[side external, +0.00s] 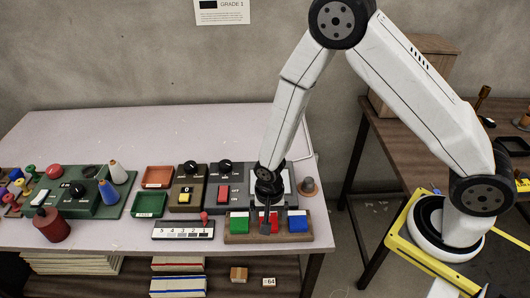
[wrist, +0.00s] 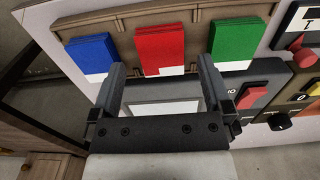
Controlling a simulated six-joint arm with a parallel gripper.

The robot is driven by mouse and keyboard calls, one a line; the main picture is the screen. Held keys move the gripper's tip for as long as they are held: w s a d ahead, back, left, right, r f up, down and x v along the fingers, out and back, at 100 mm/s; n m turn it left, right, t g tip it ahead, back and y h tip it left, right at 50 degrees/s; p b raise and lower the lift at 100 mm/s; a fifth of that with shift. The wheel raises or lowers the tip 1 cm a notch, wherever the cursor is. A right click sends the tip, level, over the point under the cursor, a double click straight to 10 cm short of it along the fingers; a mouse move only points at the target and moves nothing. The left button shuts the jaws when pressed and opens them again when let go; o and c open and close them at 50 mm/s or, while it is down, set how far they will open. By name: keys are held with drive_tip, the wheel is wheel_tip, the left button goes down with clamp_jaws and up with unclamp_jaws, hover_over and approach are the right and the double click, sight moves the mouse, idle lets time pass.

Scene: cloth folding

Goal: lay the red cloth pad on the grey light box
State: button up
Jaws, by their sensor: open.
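The red cloth pad (side external: 274,222) lies in the middle of a brown wooden tray (side external: 278,238), between a green pad (side external: 239,223) and a blue pad (side external: 298,222). In the wrist view the red pad (wrist: 162,45) lies just beyond my fingertips, with a white strip at its near edge. The grey light box (side external: 291,200) with a white panel stands behind the tray, partly hidden by my gripper. Its panel (wrist: 160,108) shows between my fingers in the wrist view, bare. My gripper (side external: 261,222) points down near the red pad, open and empty; its fingers (wrist: 163,72) are spread apart.
Left of the light box stands a panel with a red switch (side external: 223,195), then one with a yellow button (side external: 185,197). A numbered slider strip (side external: 183,231) lies left of the tray. A small grey-brown knob (side external: 308,186) stands right of the light box.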

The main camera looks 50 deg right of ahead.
drive_tip(key=shift+f, duration=1.9)
drive_tip(key=c, duration=1.3)
drive_tip(key=shift+o, duration=0.2)
drive_tip(key=shift+r, duration=0.15)
wheel_tip(320, 180, up, 10)
